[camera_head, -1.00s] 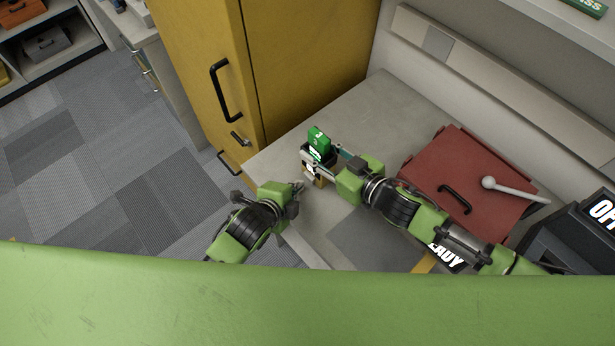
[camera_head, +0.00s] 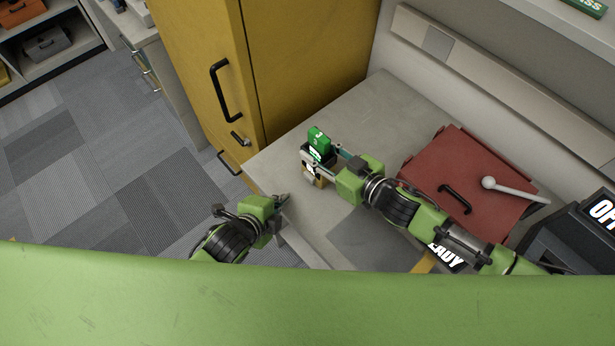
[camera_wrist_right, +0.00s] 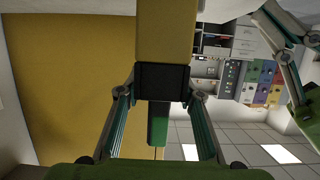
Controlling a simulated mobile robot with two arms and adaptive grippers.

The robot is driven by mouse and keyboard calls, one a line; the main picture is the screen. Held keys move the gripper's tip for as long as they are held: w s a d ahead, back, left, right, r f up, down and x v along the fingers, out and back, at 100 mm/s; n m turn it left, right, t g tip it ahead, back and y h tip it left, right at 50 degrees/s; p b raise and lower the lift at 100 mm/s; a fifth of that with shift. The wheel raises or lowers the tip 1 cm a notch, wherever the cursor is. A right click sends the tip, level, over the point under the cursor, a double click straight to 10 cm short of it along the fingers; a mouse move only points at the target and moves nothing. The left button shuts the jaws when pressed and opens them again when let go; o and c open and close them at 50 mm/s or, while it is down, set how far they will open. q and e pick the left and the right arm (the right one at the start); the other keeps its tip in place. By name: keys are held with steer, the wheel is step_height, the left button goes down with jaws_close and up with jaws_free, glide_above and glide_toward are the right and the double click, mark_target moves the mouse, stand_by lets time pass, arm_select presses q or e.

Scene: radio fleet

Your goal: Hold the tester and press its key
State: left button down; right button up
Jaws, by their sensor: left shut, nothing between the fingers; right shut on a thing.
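The tester shows in the head view as a small device with a green top (camera_head: 318,141), a dark middle and a tan lower part. In the right wrist view its tan part (camera_wrist_right: 166,30), black band and green end lie between my fingers. My right gripper (camera_head: 318,165) is shut on the tester and holds it over the grey counter. My left gripper (camera_head: 284,200) is shut and empty, lower left of the tester and apart from it, by the counter's front edge. The tester's key cannot be made out.
The grey counter (camera_head: 375,107) has free room behind the tester. A red case (camera_head: 465,175) with a black handle lies to the right, near a white-knobbed lever (camera_head: 489,183) and a dark box. A tall yellow cabinet (camera_head: 290,60) stands at the left.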

stand_by(0.4)
steer(key=o, duration=1.3)
steer(key=shift+d, duration=0.1)
